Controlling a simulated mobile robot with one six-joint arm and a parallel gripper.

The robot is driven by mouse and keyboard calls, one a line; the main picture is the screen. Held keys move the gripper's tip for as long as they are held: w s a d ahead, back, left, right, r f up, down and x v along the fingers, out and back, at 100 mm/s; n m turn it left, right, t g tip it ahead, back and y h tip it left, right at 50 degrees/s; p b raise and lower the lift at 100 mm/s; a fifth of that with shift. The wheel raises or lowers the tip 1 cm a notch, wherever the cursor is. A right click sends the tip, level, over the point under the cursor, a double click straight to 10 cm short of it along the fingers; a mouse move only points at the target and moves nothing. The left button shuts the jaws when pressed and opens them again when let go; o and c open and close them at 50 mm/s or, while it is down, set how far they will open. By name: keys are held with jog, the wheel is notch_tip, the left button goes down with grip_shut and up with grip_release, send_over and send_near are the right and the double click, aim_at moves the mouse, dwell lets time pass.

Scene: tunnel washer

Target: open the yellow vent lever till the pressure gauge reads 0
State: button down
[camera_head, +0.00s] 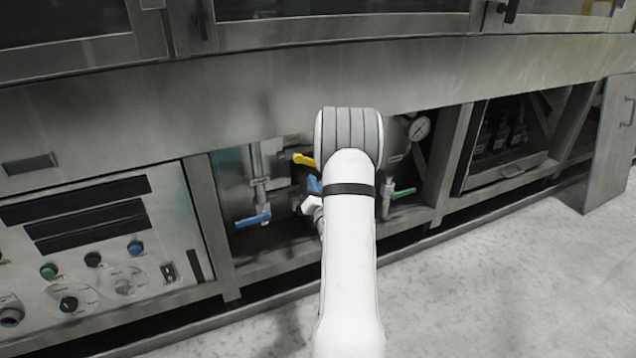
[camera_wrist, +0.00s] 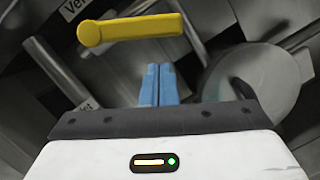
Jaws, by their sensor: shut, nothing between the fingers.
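The yellow vent lever (camera_head: 302,159) shows in the head view just left of my white arm, inside the open bay under the machine. In the wrist view the yellow lever (camera_wrist: 130,29) lies nearly level across the upper middle. My gripper (camera_wrist: 158,72) has its blue fingers shut and empty, their tips just below the lever in the picture. In the head view my gripper is mostly hidden behind my arm. The pressure gauge (camera_head: 419,128) is a round white dial right of my arm, too small to read.
A blue-handled valve (camera_head: 252,220) hangs left of the lever, and a green-handled valve (camera_head: 403,193) is to its right. A control panel (camera_head: 100,255) stands at the left. Metal posts frame the bay. A detached panel (camera_head: 612,145) leans at the right. The floor in front is clear.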

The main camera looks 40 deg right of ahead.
aim_at(311, 162)
jog(key=shift+s+d+r, duration=0.15)
jog(key=shift+d+r, duration=0.35)
jog(key=shift+r, duration=0.35)
jog(key=shift+s+d+r, duration=0.1)
jog(key=shift+d+r, duration=0.4)
dwell(0.3)
jog(key=shift+s+d+r, duration=0.1)
jog(key=shift+d+r, duration=0.3)
jog(key=shift+r, duration=0.15)
jog(key=shift+s+d+r, duration=0.1)
jog(key=shift+d+r, duration=0.25)
jog(key=shift+r, duration=0.2)
